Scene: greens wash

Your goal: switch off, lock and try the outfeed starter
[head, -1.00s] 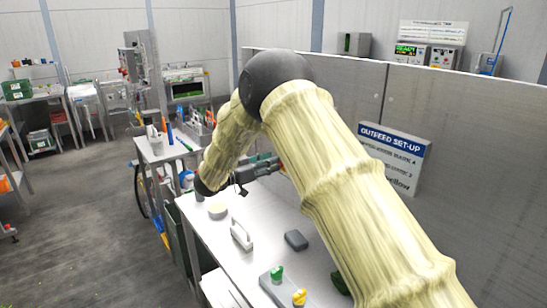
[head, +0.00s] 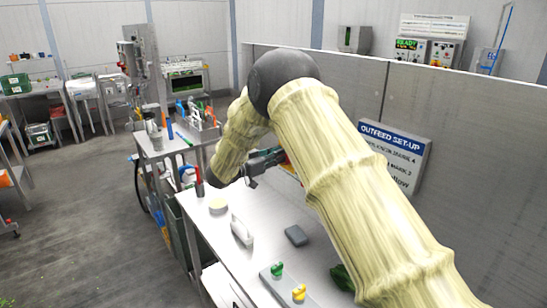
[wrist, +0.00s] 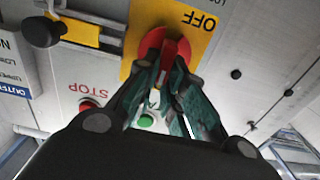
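In the wrist view, the starter's red rotary switch (wrist: 170,48) sits on a yellow plate marked OFF (wrist: 199,22), seen upside down. My gripper (wrist: 166,70) has its fingers drawn in on both sides of the red handle and appears closed on it. A green button (wrist: 146,121) shows between the fingers, and a red button (wrist: 88,104) by the word STOP is to the left. In the head view my gripper (head: 265,161) is partly hidden by my arm, which hides most of the starter. No padlock can be made out with certainty.
The steel bench (head: 222,240) holds a white-handled item (head: 241,232), a dark grey block (head: 296,235), a pale round piece (head: 218,206), and green (head: 277,269) and yellow (head: 299,292) pieces. An OUTFEED SET-UP sign (head: 393,155) is on the partition (head: 460,140) behind. Open floor lies left.

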